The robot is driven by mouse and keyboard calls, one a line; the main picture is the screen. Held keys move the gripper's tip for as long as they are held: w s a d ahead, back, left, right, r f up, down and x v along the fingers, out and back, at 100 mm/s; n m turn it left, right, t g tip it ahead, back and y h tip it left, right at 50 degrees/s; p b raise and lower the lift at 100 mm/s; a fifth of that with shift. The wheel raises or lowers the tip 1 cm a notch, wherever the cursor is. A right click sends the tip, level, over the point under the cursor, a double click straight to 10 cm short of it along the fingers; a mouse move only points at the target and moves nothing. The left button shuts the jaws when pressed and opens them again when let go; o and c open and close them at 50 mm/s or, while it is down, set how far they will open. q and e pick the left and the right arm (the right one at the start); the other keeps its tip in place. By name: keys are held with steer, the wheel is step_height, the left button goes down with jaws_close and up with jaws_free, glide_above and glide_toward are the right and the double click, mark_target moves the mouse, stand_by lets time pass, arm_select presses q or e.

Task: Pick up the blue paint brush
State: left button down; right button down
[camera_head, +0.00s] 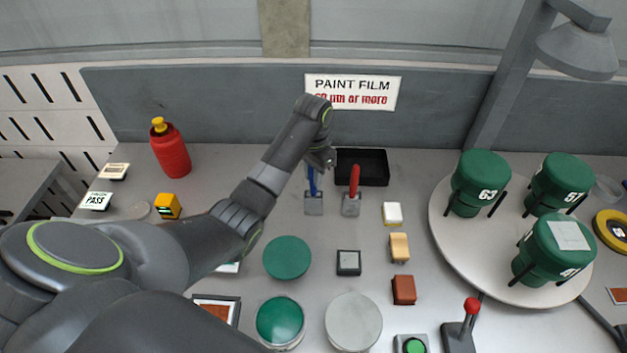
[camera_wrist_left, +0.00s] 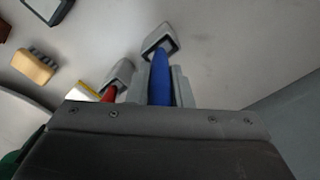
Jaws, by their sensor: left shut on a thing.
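The blue paint brush (camera_head: 312,183) stands upright with its handle up in a small grey holder (camera_head: 313,206), left of the red-handled brush (camera_head: 354,180). My left gripper (camera_head: 314,166) reaches in over it from the left. In the left wrist view the blue handle (camera_wrist_left: 160,78) lies between the fingers of my left gripper (camera_wrist_left: 160,88), which is shut on it. The brush's lower end meets a grey block in that view; whether it is lifted clear I cannot tell. My right gripper is not in view.
A black tray (camera_head: 375,182) lies just behind the brushes. A white turntable (camera_head: 455,262) with green numbered containers stands at the right. A red bottle (camera_head: 171,152) stands at the back left. Several small blocks and round lids fill the front middle of the table.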

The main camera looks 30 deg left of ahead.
arm_select(q)
step_height(320, 180, up, 4)
steer(key=shift+w+p, duration=0.1)
steer(key=shift+p, duration=0.5)
step_height(320, 180, up, 4)
steer(key=p, duration=0.4)
steer(key=shift+r, duration=0.2)
steer(key=shift+r+p, duration=0.45)
steer(key=shift+p, duration=0.05)
